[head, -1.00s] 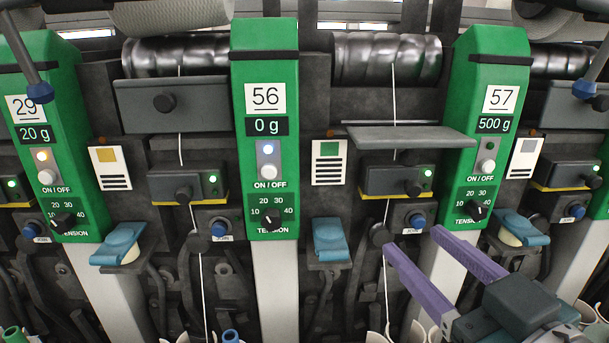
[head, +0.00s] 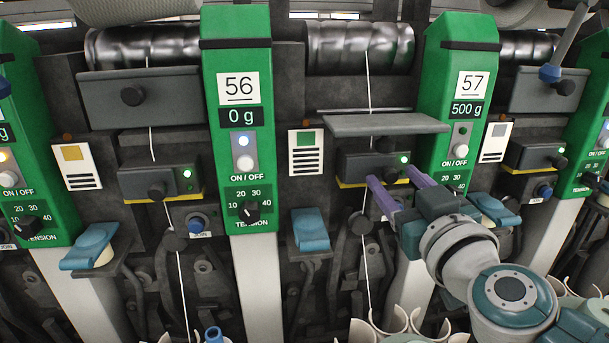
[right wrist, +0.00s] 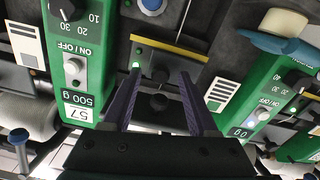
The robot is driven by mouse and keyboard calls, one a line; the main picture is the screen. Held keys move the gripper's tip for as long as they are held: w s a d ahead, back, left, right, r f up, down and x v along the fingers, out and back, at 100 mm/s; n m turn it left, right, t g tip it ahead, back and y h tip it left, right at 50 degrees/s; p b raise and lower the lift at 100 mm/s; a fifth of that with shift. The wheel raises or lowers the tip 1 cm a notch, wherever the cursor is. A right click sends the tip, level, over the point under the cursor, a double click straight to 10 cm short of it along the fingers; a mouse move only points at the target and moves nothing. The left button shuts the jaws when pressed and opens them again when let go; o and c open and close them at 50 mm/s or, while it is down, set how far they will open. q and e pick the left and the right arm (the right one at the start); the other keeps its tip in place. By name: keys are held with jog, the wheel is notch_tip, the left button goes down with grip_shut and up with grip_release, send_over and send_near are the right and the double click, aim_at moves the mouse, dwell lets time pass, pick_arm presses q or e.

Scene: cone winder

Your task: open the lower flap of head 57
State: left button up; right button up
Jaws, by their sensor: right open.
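The lower flap (head: 358,166) of head 57 is a dark panel with a yellow lower edge and a lit green lamp, left of the green post marked 57 (head: 458,100). It appears closed. In the right wrist view, which is upside down, the lower flap (right wrist: 178,62) lies just beyond the fingers. My right gripper (head: 394,177) is open, its purple fingertips at the flap's lower right. In the wrist view the right gripper (right wrist: 160,76) has a dark round knob (right wrist: 160,74) between its fingers; contact cannot be told. My left gripper is not in view.
A raised upper flap (head: 385,124) juts out above the lower flap, below the dark drum (head: 360,48). A blue part (head: 309,229) sits at the lower left. Post 56 (head: 238,130) stands further left.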

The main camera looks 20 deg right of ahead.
jog(key=shift+c, duration=0.2)
grip_shut()
dwell(0.3)
dwell(0.9)
